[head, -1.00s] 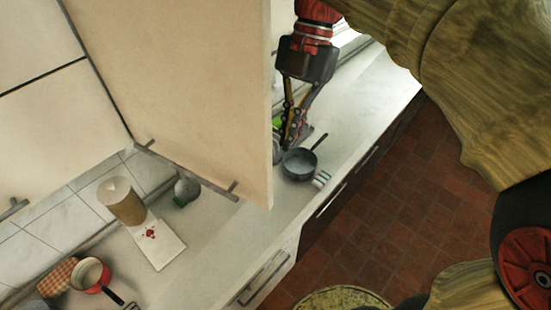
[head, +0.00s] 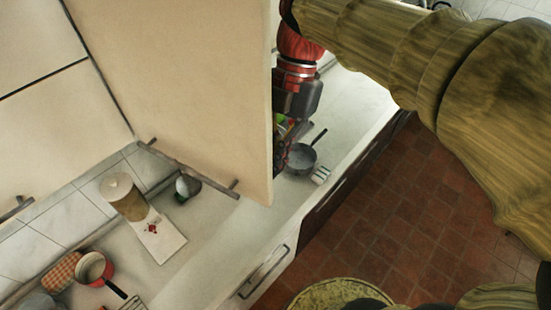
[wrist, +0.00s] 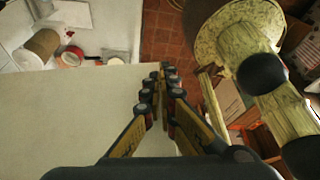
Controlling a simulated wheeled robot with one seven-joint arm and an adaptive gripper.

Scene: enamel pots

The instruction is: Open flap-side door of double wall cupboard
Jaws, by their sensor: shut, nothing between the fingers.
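The cream cupboard door (head: 190,85) stands out from the wall cupboard in the head view, over the counter. A grey bar handle (head: 190,170) runs along its lower edge. My gripper (head: 281,155) is beside the door's free edge, on its far side, and the door hides part of the fingers. In the wrist view a pale panel (wrist: 75,115), which looks like the same door, lies left of my gripper (wrist: 168,72). The fingers are shut and empty, close along that panel's edge. I cannot tell whether they touch it.
A grey saucepan (head: 301,158) stands on the counter (head: 365,100) near the gripper. A round stool (head: 340,294) is on the tiled floor (head: 380,220), otherwise largely clear.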

